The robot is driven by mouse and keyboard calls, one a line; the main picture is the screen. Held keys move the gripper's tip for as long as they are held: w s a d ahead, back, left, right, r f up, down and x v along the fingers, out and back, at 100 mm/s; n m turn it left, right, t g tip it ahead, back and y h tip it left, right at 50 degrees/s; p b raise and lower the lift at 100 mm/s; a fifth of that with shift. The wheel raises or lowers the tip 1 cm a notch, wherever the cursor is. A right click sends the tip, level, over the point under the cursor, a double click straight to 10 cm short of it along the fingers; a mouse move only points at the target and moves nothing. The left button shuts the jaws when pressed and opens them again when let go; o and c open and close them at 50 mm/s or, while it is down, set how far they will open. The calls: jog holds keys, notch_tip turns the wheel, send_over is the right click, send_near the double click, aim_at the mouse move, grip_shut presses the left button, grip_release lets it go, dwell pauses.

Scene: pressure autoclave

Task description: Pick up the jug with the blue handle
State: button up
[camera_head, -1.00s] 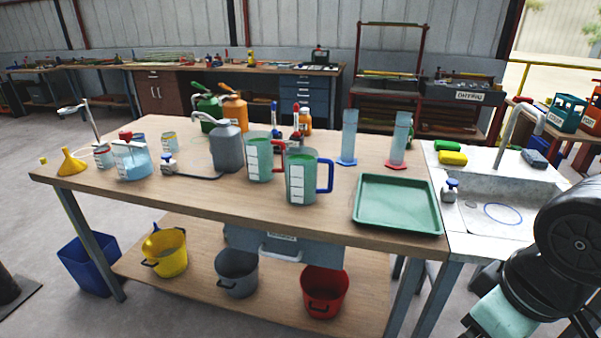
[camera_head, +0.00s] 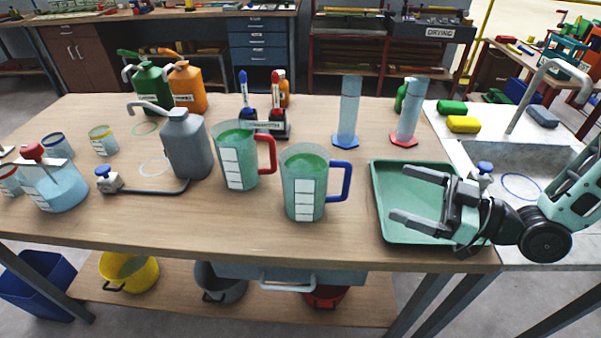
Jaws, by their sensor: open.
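The jug with the blue handle (camera_head: 303,192) stands upright on the wooden table, with green contents and a white label strip. Its blue handle (camera_head: 341,181) points right, towards my gripper. A similar jug with a red handle (camera_head: 234,165) stands just behind it to the left. My gripper (camera_head: 404,196) is open and empty, right of the blue-handled jug, over the green tray. Its two fingers point left towards the handle, with a clear gap between them and the jug.
The green tray (camera_head: 386,232) lies under my gripper. Blue-based (camera_head: 347,115) and red-based (camera_head: 407,115) cylinders stand behind. A grey can (camera_head: 187,148) stands left of the jugs. A sink (camera_head: 540,165) is at right. The table front before the jugs is clear.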

jog(key=b, duration=0.6)
send_near(327, 164)
jog(key=x, duration=0.4)
jog(key=shift+w+a+f, duration=0.1)
jog(key=shift+a+f, duration=0.15)
jog(key=shift+f, duration=0.1)
jog(key=p+x, duration=0.1)
jog(key=x, duration=0.4)
jog(key=shift+w+r+p, duration=0.1)
jog(key=shift+r+p, duration=0.1)
jog(key=shift+p, duration=0.1)
jog(key=shift+w+a, duration=0.25)
jog(key=shift+a, duration=0.2)
jog(key=c, duration=1.2)
